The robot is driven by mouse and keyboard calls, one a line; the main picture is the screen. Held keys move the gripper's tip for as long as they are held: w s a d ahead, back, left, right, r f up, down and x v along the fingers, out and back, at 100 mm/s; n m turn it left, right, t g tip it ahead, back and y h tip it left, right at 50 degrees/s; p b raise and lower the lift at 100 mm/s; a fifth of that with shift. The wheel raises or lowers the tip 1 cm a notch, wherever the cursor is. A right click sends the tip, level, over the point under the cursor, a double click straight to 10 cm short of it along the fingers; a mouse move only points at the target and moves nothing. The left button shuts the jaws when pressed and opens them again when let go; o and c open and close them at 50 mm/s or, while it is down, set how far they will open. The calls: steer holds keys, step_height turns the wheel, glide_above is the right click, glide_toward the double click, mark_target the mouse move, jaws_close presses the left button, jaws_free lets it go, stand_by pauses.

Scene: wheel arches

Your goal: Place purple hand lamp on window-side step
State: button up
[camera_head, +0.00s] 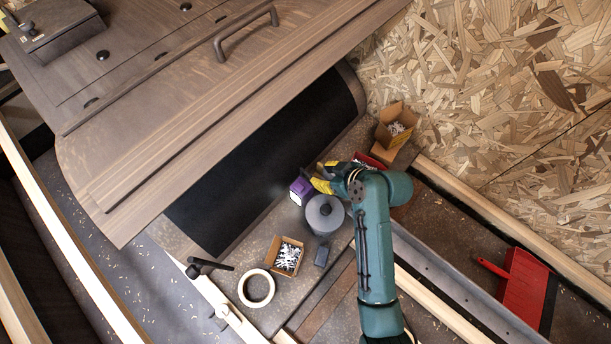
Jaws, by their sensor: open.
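The purple hand lamp (298,189) stands on the brown surface beside the black mat, near the middle of the head view. A pale lit face shows on its lower left side. My gripper (315,178) has yellow fingers and is open, with its fingertips right at the lamp's upper right side. I cannot tell whether they touch it. My teal arm comes up from the bottom right and hides part of the surface behind it. Which ledge is the window-side step I cannot tell; no window is in view.
A grey round container (324,214) stands close below the lamp. Nearby are an open box of white pieces (285,255), a tape ring (256,288) and a small dark block (322,256). Another open box (396,126) stands upper right. The black mat (270,160) is clear.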

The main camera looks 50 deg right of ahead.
mark_target(305, 172)
steer(key=b+x, duration=0.2)
steer(key=x, duration=0.5)
steer(key=shift+f+b, duration=0.1)
steer(key=shift+b, duration=0.25)
steer(key=b+x, duration=0.2)
steer(key=x, duration=0.1)
steer(key=b+x, duration=0.1)
steer(key=b, duration=0.1)
steer(key=shift+s+d+f, duration=0.1)
steer(key=shift+f, duration=0.55)
steer(key=shift+w+f, duration=0.1)
steer(key=shift+w, duration=0.15)
jaws_close()
